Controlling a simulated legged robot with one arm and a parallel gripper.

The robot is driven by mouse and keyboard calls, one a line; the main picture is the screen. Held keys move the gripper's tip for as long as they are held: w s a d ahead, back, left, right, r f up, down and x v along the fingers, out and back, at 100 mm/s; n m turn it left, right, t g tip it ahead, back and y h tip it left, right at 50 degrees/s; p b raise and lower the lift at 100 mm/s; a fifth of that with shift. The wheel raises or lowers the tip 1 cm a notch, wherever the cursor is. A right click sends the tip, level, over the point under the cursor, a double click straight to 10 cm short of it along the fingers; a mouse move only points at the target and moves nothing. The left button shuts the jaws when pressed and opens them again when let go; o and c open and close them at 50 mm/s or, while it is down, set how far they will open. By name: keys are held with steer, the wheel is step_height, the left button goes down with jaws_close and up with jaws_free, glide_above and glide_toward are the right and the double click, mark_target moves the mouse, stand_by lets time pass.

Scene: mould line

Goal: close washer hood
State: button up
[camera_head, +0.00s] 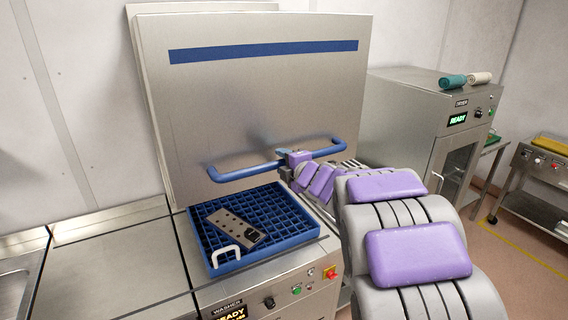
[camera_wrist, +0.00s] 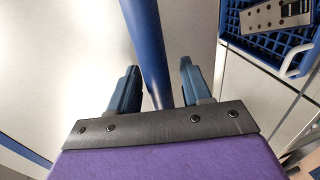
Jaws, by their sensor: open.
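The washer hood (camera_head: 250,85) is a large steel panel with a blue stripe, standing raised over the washer (camera_head: 265,295). Its blue bar handle (camera_head: 240,173) runs along the hood's lower edge. My gripper (camera_head: 290,157) is at the right part of this handle. In the wrist view, the handle (camera_wrist: 146,45) passes between the two open fingers of my gripper (camera_wrist: 158,80). Clear gaps show beside the bar, and I cannot tell whether either finger touches it. My arm hides part of the hood's right lower side.
Below the hood, a blue grid basket (camera_head: 285,218) with a white handle holds a metal mould plate (camera_head: 236,228). A steel cabinet (camera_head: 405,110) with rolled cloths on top stands to the right. A bare steel counter (camera_head: 125,260) lies left.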

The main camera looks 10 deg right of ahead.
steer(key=shift+d, duration=0.2)
steer(key=shift+c, duration=0.6)
jaws_close()
